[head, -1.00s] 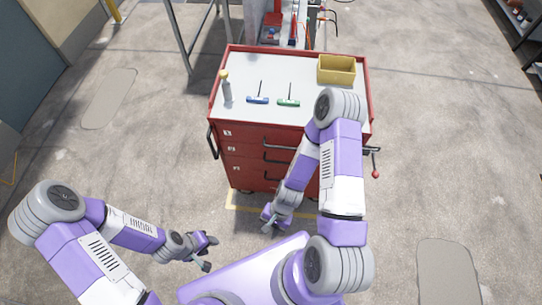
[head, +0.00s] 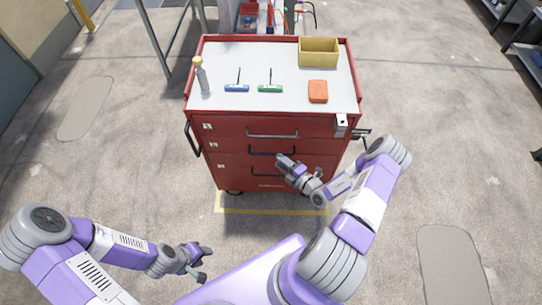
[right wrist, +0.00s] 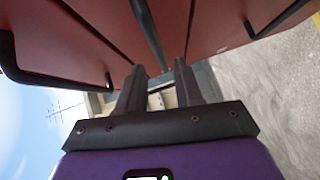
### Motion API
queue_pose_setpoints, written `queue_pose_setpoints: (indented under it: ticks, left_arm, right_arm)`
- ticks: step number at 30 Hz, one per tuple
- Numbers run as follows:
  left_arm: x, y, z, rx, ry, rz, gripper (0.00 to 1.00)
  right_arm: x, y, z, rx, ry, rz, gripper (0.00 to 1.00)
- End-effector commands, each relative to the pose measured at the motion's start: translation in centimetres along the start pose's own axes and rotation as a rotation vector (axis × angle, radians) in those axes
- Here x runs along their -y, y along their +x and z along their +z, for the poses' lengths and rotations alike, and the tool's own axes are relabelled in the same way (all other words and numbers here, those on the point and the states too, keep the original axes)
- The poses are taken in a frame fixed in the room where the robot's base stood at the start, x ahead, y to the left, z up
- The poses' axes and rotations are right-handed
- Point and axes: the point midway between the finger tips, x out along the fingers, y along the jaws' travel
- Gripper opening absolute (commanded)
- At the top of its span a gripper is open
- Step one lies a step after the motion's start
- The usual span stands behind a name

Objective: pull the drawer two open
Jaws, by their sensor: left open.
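The red tool cabinet (head: 230,178) stands ahead with three numbered drawers, all looking shut. Drawer two (head: 228,151) is the middle one, with a dark bar handle (head: 262,152). My right gripper (head: 281,158) is at this handle, partly covering its right part in the head view. In the right wrist view the right gripper (right wrist: 160,68) has its fingers apart, and a dark handle bar (right wrist: 148,30) runs down towards the gap between the tips. Whether it touches either finger I cannot tell. My left gripper (head: 207,263) is open and empty, low at the left, away from the cabinet.
On the cabinet top are a bottle (head: 202,78), a blue-handled tool (head: 236,88), a green-handled tool (head: 270,88), an orange block (head: 318,92) and a yellow bin (head: 319,53). A side handle (head: 190,139) sticks out left. Floor before the cabinet is clear.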

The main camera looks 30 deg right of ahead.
Motion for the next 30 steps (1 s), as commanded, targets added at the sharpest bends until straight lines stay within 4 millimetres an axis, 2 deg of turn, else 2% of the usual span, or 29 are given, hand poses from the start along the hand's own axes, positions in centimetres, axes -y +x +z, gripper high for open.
queue_pose_setpoints:
  ticks: [3,9,15,22,29,30]
  left_arm:
    - [0.2,0.6,0.0,0.0,0.0,0.0,0.43]
    - [0.4,1.2,-0.1,0.0,0.0,0.0,0.43]
    - [0.5,1.3,-0.1,0.0,0.0,0.0,0.43]
    - [0.5,1.3,-0.1,0.0,0.0,0.0,0.43]
    - [0.5,1.3,-0.1,0.0,0.0,0.0,0.43]
    - [0.5,1.3,-0.1,0.0,0.0,0.0,0.43]
  right_arm:
    - [0.1,2.1,-0.2,-0.006,-0.003,0.002,0.35]
    - [0.1,5.0,-0.2,-0.008,-0.006,0.0,0.35]
    - [0.0,6.1,-0.2,-0.007,-0.004,-0.002,0.35]
    - [0.0,6.2,-0.3,-0.007,-0.004,-0.002,0.35]
    - [0.0,6.1,-0.3,-0.007,-0.004,-0.002,0.0]
    - [0.0,6.1,-0.3,-0.007,-0.004,-0.002,0.0]
